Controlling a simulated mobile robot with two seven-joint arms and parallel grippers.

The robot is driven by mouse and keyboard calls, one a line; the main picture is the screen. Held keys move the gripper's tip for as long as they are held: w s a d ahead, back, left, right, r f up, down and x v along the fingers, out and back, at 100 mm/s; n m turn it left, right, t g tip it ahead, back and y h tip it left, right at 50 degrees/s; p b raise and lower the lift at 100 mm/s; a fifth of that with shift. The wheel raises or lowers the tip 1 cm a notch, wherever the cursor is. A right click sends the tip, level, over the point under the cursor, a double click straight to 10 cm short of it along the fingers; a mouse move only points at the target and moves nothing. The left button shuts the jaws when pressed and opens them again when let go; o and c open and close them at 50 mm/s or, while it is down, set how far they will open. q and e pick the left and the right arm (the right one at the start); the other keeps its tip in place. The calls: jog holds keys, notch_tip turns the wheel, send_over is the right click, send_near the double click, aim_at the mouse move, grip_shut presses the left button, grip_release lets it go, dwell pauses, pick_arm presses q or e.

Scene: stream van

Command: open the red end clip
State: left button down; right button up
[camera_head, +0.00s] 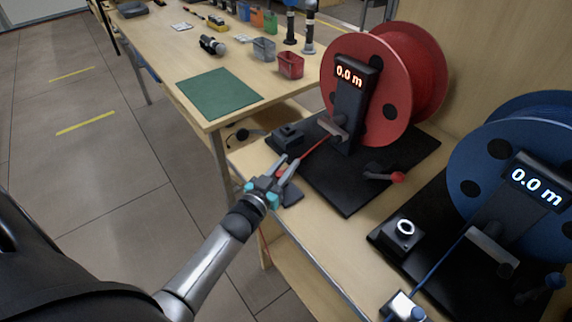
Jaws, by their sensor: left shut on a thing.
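The red reel (392,85) stands on a black base (345,190) at the bench's back, its display reading 0.0 m. A thin red cable (314,153) runs from the reel's guide (333,126) down to my left gripper (288,163). This gripper is at the front edge of the bench, its fingers around the place where the cable ends or passes. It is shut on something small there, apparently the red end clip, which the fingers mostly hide. I cannot tell the clip's state. My right gripper is not in view.
A blue reel (482,158) with its blue cable and a clip block (403,305) stands at the right. A black block (287,136) and a red-knobbed lever (397,177) flank the red cable. A table with a green mat (219,97) and red bin (290,65) lies behind.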

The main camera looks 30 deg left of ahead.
pick_arm(q)
jog(key=shift+s+d+p, duration=0.3)
jog(key=shift+d+p, duration=0.05)
jog(key=shift+d, duration=0.35)
jog(key=shift+s+d+p, duration=0.25)
jog(key=shift+d+p, duration=0.05)
jog(key=shift+d, duration=0.35)
jog(key=c, duration=0.7)
grip_release()
jog(key=shift+o, duration=0.2)
jog(key=s+p, duration=0.2)
jog(key=s, duration=1.3)
jog(key=shift+s, duration=0.15)
